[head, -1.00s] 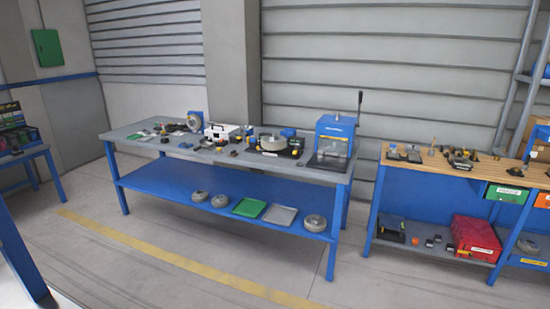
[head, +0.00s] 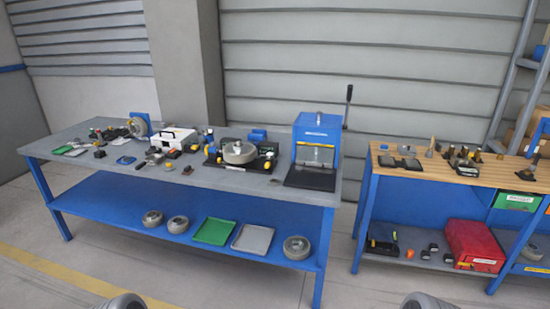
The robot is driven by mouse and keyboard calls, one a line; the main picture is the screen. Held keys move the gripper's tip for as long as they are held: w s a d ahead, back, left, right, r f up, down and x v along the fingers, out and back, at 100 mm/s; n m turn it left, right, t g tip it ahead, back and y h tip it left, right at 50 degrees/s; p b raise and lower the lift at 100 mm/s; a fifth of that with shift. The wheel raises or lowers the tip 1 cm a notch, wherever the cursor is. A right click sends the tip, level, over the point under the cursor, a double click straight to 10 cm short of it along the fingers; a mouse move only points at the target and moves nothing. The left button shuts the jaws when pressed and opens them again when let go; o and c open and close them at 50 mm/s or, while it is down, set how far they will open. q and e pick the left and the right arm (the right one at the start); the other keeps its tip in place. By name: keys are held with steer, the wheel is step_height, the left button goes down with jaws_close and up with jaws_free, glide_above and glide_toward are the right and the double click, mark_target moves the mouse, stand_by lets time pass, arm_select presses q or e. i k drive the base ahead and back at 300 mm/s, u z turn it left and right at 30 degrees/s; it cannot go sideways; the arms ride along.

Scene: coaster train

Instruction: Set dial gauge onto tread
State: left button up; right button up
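Neither gripper shows; only two grey rounded parts of my arms show at the bottom edge. The grey-topped blue workbench (head: 262,188) stands ahead, some distance away. On it a grey wheel (head: 239,152) lies flat in a dark fixture (head: 211,158) right of centre. Another wheel (head: 138,128) stands upright by a blue block at the back left. I cannot pick out the dial gauge among the small items on the bench, and I cannot tell which surface is the tread.
A blue press (head: 317,139) with a lever stands at the bench's right end. The lower shelf holds wheels, a green tray (head: 213,230) and a grey tray (head: 252,238). A wooden-topped bench (head: 400,174) stands to the right, past a narrow gap. Floor before the benches is clear.

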mark_target(269, 160)
steer(key=z, duration=0.35)
steer(key=i, duration=0.95)
steer(key=z, duration=0.3)
